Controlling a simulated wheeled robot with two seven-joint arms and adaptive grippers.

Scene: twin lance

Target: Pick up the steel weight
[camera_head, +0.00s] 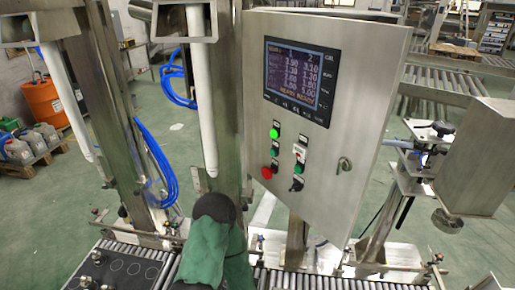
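Small steel weights with knobbed tops stand at the lower left in the head view. One steel weight (97,257) is towards the back of a black board (135,268), and another (85,282) is near the bottom edge, partly cut off. The board has circle outlines, several of them empty. A green-sleeved arm link with a dark rounded end, apparently mine, rises from the bottom centre, right of the board. I see no fingers of either gripper.
A roller conveyor (290,280) runs along the bottom. A steel control box (325,120) with a lit screen (300,80) stands behind it. Two white lances (203,100) (68,100) hang left of it. An orange drum (45,103) and containers (20,150) are far left.

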